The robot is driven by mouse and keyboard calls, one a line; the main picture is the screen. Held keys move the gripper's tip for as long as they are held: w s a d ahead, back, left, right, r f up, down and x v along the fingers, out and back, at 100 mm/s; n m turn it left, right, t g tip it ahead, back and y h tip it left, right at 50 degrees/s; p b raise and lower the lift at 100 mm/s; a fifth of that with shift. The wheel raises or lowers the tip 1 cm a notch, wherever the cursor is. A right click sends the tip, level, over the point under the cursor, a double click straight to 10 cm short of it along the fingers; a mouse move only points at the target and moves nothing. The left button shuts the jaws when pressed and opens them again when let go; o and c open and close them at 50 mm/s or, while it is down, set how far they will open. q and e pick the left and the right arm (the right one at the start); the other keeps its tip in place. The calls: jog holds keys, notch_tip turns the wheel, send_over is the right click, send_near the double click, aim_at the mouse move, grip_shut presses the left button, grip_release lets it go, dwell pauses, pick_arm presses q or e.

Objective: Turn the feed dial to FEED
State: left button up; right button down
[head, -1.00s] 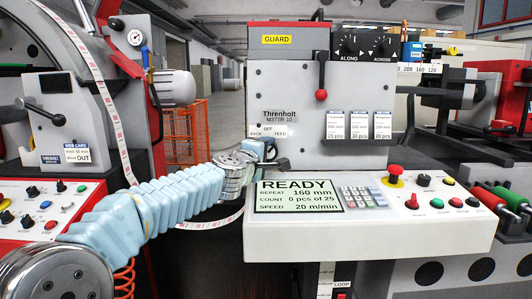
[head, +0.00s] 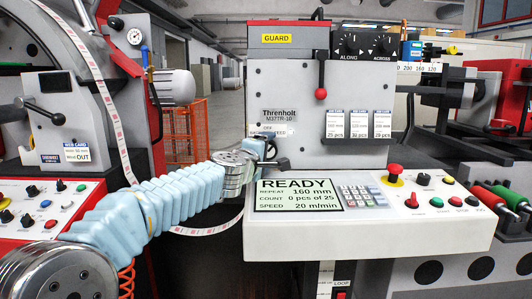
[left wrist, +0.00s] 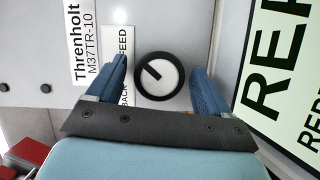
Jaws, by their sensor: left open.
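The feed dial (left wrist: 158,76) shows in the left wrist view as a white face with a black ring and a black pointer. The pointer slants up and left in that view, toward the word FEED on the label plate (left wrist: 118,60). BACK is lower on the plate, and a finger covers part of its middle. My left gripper (left wrist: 158,70) is open, one blue finger on each side of the dial; I cannot tell whether they touch it. In the head view my left gripper (head: 268,149) is at the machine's front panel and hides the dial. My right gripper is not in view.
The control console (head: 340,236) with its READY screen (head: 300,196) juts out below and right of the gripper. A red-knobbed lever (head: 321,92) and several job cards (head: 358,125) are on the panel above. A label web (head: 118,150) runs down at left.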

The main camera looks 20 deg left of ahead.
pick_arm(q)
jog(key=s+a, duration=0.1)
jog(key=s, duration=1.2)
jog(key=shift+s+a+r, duration=0.3)
jog(key=shift+s, duration=0.05)
